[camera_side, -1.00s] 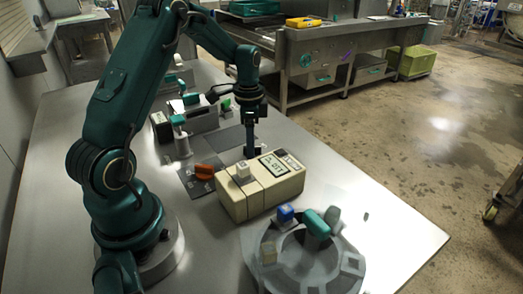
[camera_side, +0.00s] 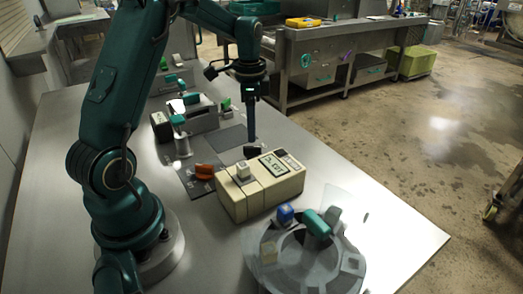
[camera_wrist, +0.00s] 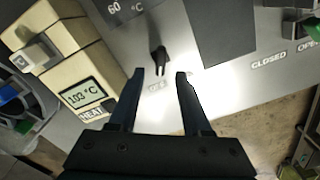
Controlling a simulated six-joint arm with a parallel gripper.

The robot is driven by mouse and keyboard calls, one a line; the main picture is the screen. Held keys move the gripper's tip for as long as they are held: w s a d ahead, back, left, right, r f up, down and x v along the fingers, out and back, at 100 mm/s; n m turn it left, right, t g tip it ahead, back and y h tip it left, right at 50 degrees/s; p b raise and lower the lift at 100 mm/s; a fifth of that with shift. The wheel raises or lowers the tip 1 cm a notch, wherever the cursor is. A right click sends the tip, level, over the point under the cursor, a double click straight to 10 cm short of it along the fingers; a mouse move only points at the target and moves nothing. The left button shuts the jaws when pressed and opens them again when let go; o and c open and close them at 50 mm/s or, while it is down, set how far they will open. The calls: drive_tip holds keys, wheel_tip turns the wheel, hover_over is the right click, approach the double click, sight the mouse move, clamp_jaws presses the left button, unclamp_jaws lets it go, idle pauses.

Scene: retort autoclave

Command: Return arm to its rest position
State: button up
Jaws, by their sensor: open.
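My gripper (camera_side: 251,137) is open and empty, raised above the metal table behind the beige heater box (camera_side: 262,190). In the wrist view my gripper (camera_wrist: 160,75) has its two dark fingers apart, with a small black knob (camera_wrist: 158,59) showing beyond and between the tips; they look clear of it. The heater box (camera_wrist: 92,60) at left in the wrist view has a display that seems to read 103 °C and a HEAT label.
A round grey carousel (camera_side: 262,275) with a blue block and green pieces stands at the front. A grey unit with green handles (camera_side: 203,117) stands farther back. The table's right side is clear.

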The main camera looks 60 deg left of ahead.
drive_tip(key=s+d+r+t, duration=0.4)
drive_tip(key=d+r, duration=0.6)
drive_tip(key=r, duration=0.1)
drive_tip(key=s+d+f+n+t, duration=0.1)
drive_tip(key=s+d+f+n, duration=0.1)
drive_tip(key=s+d+n, duration=0.4)
drive_tip(key=s, duration=0.4)
drive_tip(key=shift+s+d+f, duration=0.2)
drive_tip(key=shift+s, duration=0.1)
